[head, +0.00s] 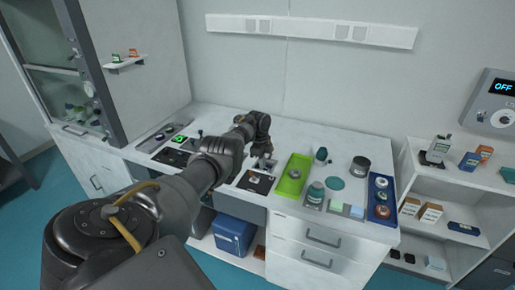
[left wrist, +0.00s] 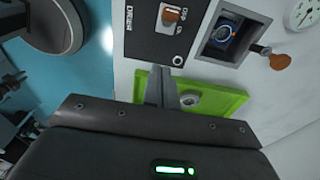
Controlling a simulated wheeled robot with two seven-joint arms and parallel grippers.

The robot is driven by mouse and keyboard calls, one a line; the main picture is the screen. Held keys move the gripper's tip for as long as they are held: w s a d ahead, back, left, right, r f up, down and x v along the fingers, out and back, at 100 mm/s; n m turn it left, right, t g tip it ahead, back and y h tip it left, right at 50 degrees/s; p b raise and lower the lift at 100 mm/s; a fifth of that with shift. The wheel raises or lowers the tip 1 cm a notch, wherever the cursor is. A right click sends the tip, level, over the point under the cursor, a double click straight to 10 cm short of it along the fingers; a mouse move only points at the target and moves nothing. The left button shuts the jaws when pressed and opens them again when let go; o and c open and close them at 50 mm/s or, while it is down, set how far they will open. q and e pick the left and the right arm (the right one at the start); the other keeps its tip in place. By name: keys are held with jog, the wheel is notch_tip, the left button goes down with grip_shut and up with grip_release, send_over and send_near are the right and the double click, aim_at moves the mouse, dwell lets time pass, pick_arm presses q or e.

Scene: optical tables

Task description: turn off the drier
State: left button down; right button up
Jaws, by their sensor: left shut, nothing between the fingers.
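The drier panel (left wrist: 146,40) is a black plate with a "DRIER" label in the left wrist view. It carries an orange-brown switch (left wrist: 171,15) in a light frame with small lettering beside it; the switch's exact position is hard to tell. The panel also shows in the head view (head: 257,182), on the bench top just left of the green tray. My left gripper (head: 264,163) is shut and empty, above the bench near the panel. In the left wrist view its fingertips (left wrist: 165,72) appear close to the panel's edge, apart from the switch. My right gripper is out of view.
A green tray (head: 288,190) lies right of the panel. A recessed box with a round dial (left wrist: 223,33) and an orange-brown knob (left wrist: 279,62) sit nearby. Jars and a blue tray (head: 382,211) stand further right. A wall unit (head: 492,105) reads "OFF".

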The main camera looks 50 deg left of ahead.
pick_arm(q)
jog(key=s+a+r+b, duration=0.2)
jog(key=s+a+r, duration=0.1)
jog(key=a+r, duration=0.2)
jog(key=shift+a+r, duration=0.25)
jog(key=shift+a, duration=0.6)
